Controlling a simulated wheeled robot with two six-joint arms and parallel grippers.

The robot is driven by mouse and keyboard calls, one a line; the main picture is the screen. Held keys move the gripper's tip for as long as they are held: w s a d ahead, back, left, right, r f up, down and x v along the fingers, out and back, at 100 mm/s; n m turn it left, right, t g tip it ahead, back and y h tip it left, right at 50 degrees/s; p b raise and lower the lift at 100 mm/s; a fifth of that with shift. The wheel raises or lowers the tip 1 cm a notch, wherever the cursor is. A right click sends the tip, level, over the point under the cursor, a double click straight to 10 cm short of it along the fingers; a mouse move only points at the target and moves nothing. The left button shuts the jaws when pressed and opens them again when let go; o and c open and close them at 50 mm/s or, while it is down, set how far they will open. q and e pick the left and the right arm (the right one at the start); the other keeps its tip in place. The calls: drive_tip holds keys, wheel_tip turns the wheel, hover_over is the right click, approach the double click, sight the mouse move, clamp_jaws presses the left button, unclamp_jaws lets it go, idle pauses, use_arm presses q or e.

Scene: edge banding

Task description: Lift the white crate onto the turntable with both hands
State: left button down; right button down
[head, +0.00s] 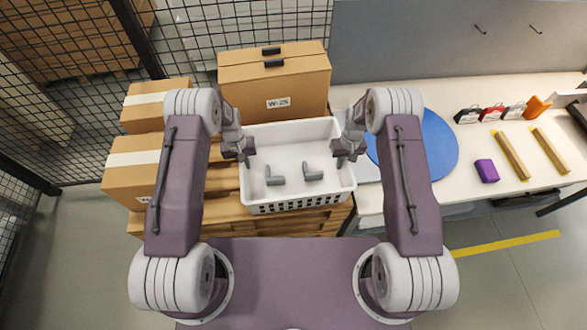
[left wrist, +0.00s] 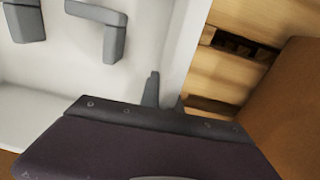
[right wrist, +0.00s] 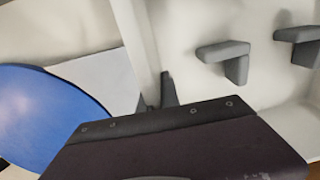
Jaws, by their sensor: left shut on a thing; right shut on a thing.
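The white crate (head: 292,145) sits between my two arms in the head view, over the wooden pallet stack, with two grey angled parts (head: 313,172) inside. My left gripper (head: 243,158) is shut on the crate's left wall; the left wrist view shows its fingers (left wrist: 163,98) on either side of that wall (left wrist: 190,50). My right gripper (head: 345,155) is shut on the right wall; the right wrist view shows its fingers (right wrist: 157,100) astride it (right wrist: 138,40). The blue round turntable (head: 432,145) lies on the table to the right, partly hidden by my right arm.
Cardboard boxes (head: 275,85) stand behind and left of the crate on the pallets (head: 290,225). The white table (head: 500,210) holds a purple block (head: 487,171), two wooden strips (head: 511,156) and small coloured items at the back. A grey panel (head: 430,40) rises behind the table.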

use_arm(q)
drive_tip(key=shift+r, duration=0.1)
use_arm(e)
drive_tip(key=shift+r, duration=0.1)
idle(0.5)
